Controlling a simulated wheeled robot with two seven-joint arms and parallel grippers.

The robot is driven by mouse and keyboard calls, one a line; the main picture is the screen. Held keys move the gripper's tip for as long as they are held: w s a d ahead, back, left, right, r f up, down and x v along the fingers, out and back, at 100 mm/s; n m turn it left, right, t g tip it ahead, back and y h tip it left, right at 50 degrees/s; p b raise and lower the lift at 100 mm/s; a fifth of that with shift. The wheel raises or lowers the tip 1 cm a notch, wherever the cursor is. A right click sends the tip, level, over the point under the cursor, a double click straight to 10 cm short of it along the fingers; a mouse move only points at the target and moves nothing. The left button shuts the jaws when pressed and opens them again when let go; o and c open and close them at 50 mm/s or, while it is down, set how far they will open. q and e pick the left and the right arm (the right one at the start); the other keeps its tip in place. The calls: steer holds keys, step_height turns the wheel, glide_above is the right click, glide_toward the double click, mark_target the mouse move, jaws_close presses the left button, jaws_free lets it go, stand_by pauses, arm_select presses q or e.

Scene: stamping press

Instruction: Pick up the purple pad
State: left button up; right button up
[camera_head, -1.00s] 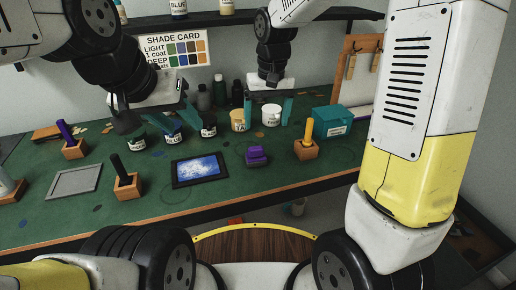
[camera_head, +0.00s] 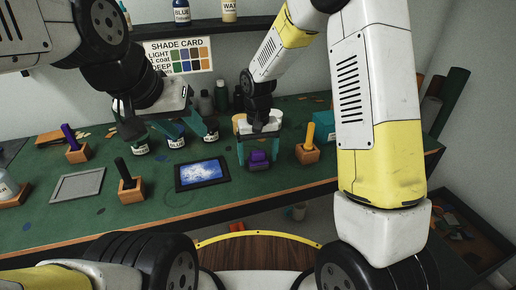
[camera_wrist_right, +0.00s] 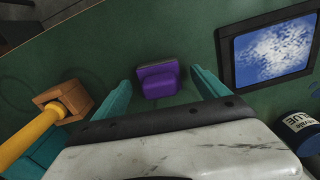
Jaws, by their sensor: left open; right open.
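The purple pad (camera_head: 258,158) is a small purple block with a darker edge, lying on the green tabletop. It also shows in the right wrist view (camera_wrist_right: 160,82), just beyond and between the two teal fingers. My right gripper (camera_head: 259,158) is open over the pad, with a finger on either side of it. In the right wrist view the open fingers (camera_wrist_right: 166,85) frame the pad with gaps on both sides, and nothing is held. My left gripper (camera_head: 172,130) is open and empty above the small jars at the left back.
A dark-framed blue-and-white picture (camera_head: 202,172) lies left of the pad. A wooden block with a yellow handle (camera_head: 308,142) stands to its right. A teal box (camera_head: 324,126) stands behind that. Several jars (camera_head: 176,140) stand at the back. Bare green table lies before the pad.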

mark_target(258, 151)
steer(key=c, duration=1.5)
steer(key=shift+r, duration=0.15)
steer(key=shift+r, duration=0.25)
step_height(258, 151, up, 3)
steer(key=s, duration=1)
steer(key=s+d+r, duration=0.1)
steer(key=s, duration=0.5)
steer(key=shift+d+r, duration=0.1)
